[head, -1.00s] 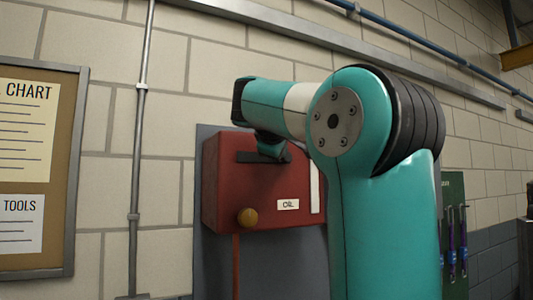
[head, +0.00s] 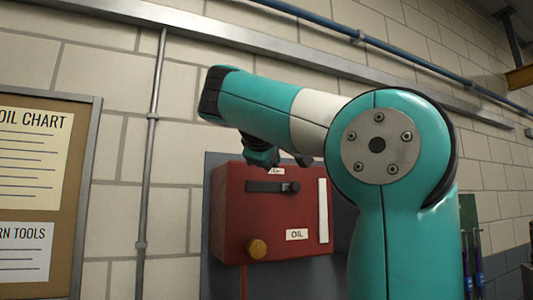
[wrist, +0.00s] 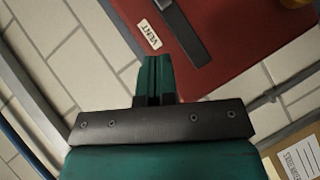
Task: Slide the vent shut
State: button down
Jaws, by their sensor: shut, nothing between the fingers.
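The red oil box (head: 225,215) hangs on a grey wall panel. Its vent slider is a dark horizontal slot (head: 262,187) on the upper front face, with a dark knob (head: 291,187) at the right end. A small VENT label (head: 277,171) sits above the slot and also shows in the wrist view (wrist: 148,34). My gripper (head: 262,157) is above the box's top edge, apart from the knob. In the wrist view its fingers (wrist: 157,62) are together and empty, beside the box edge.
A brown ball-shaped knob (head: 257,249) is on the box's lower front, with a red pipe below. A white vertical strip (head: 323,210) and an OIL label (head: 297,235) are on the right. A notice board (head: 85,190) and a conduit (head: 150,160) are left.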

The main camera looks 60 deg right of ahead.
jog(key=v, duration=0.3)
jog(key=shift+s+a+r, duration=0.1)
jog(key=shift+s+a, duration=0.05)
jog(key=shift+a, duration=0.05)
dwell(0.5)
jog(key=w+a+f+n+t+y+b, duration=0.2)
jog(key=w+a+f+t+y+b, duration=0.1)
jog(key=w+a+f, duration=0.4)
jog(key=w+a+f+n+t+y+b, duration=0.2)
jog(key=w+f+n+b, duration=0.15)
jog(key=w+f, duration=0.45)
jog(key=s+a+f+n+y+b, duration=0.1)
jog(key=a+f+y+b, duration=0.15)
jog(key=a+f, duration=0.5)
jog(key=a+f+y+b, duration=0.2)
jog(key=a+f+y, duration=0.2)
jog(key=f, duration=0.7)
jog(key=s+a+f+n+g+y+b, duration=0.1)
jog(key=s+a+f+g+y+b, duration=0.1)
jog(key=s+a+f, duration=0.45)
jog(key=s+a+f+g+y+b, duration=0.2)
jog(key=a+f, duration=0.2)
jog(key=f, duration=0.5)
jog(key=s+a+f+g+y+b, duration=0.2)
jog(key=s+a+f+g, duration=0.3)
jog(key=s+f, duration=0.4)
jog(key=s+a, duration=0.1)
jog(key=s, duration=0.2)
jog(key=shift+s+b, duration=0.3)
jog(key=shift+s, duration=0.05)
